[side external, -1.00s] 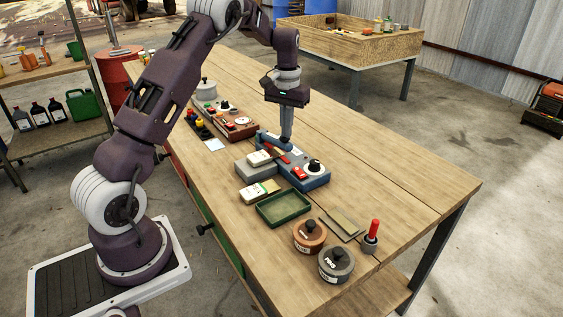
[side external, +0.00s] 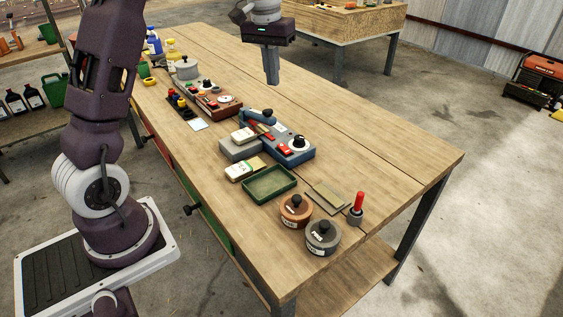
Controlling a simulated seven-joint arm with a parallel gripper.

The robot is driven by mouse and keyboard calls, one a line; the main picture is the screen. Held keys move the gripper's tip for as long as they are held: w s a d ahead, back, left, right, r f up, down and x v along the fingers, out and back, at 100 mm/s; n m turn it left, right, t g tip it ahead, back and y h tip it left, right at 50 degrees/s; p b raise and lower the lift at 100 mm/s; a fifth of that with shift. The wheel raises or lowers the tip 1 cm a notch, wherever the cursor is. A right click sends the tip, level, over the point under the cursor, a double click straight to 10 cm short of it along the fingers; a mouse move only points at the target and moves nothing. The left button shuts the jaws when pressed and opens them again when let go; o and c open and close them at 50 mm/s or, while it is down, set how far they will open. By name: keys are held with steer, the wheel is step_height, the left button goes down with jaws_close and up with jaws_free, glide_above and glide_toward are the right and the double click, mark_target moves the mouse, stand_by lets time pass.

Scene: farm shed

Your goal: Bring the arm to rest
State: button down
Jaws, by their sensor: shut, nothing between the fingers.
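My gripper (side external: 272,80) hangs in the air near the top middle of the side external view, pointing down, its fingers shut and empty. It is above the workbench (side external: 390,160), up and behind a blue device (side external: 292,156) with a black-and-white dial and a red part, and touches nothing. The upper part of my arm runs out of the top of the picture.
A green tray (side external: 270,184), a brown lidded pot (side external: 296,211), a grey lidded pot (side external: 323,238) and a red-handled tool (side external: 356,208) stand at the near end. A red-brown device (side external: 218,104) sits farther back. The bench's right side is clear.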

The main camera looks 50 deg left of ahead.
steer(key=s+d+r+m+t, duration=0.2)
steer(key=s+d+r, duration=0.5)
steer(key=s+d, duration=0.3)
steer(key=s+d+f+m+t, duration=0.1)
steer(key=s+d, duration=0.3)
steer(key=s, duration=0.4)
steer(key=s+d+f+m+t, duration=0.1)
steer(key=s+d, duration=0.3)
steer(key=s, duration=0.5)
steer(key=shift+s+f+m+t, duration=0.25)
steer(key=shift+f+m+t, duration=0.05)
steer(key=shift+f+m, duration=0.4)
